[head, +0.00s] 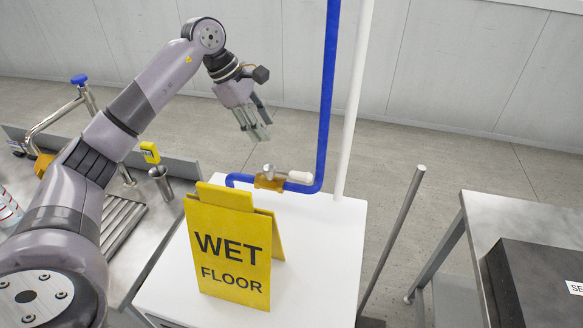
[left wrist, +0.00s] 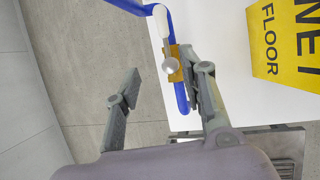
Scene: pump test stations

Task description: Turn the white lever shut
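The white lever (head: 300,177) sits on a brass valve (head: 268,182) in the low run of a blue pipe (head: 326,95), behind a yellow sign. Its white grip points right, roughly along the pipe. In the left wrist view the white lever (left wrist: 160,18) shows at the top, with its metal pivot (left wrist: 170,66) below it. My left gripper (head: 255,128) is open and empty, above the valve in the head view. In the left wrist view its fingers (left wrist: 162,72) are spread, the right one overlapping the valve in the picture; I cannot tell whether it touches. My right gripper is not in view.
A yellow wet floor sign (head: 232,250) stands on the white cabinet top (head: 320,245), just in front of the valve. A white pipe (head: 353,95) rises behind the blue one. A metal sink unit (head: 125,225) is left; a steel table (head: 510,215) with a black box (head: 535,285) is right.

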